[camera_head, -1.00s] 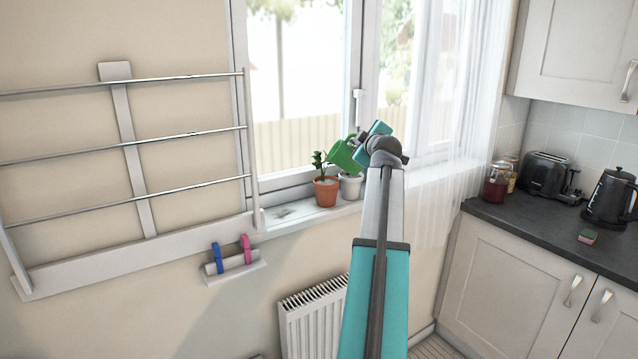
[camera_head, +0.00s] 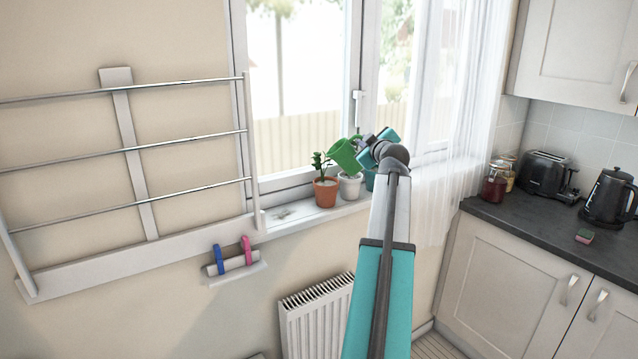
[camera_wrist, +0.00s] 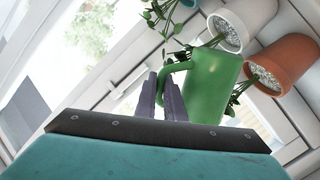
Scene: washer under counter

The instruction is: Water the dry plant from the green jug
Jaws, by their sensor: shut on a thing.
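The green jug (camera_head: 345,155) is held in the air above the windowsill, tilted to the left in the head view. My gripper (camera_wrist: 168,98) is shut on the jug's handle; the jug body (camera_wrist: 213,88) also shows in the wrist view. Below the jug stand a terracotta pot (camera_head: 326,194) with a leafy green plant, a white pot (camera_head: 350,189) and a teal pot (camera_head: 370,181) partly behind my arm. The wrist view shows the white pot (camera_wrist: 250,14) and terracotta pot (camera_wrist: 288,58) beyond the jug. I cannot tell which plant is dry, and no water is visible.
The window stands behind the pots, with a sheer curtain (camera_head: 470,130) to the right. A drying rack (camera_head: 125,150) is on the left wall, and a radiator (camera_head: 315,318) is below the sill. The sill (camera_head: 290,216) left of the terracotta pot is mostly clear.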

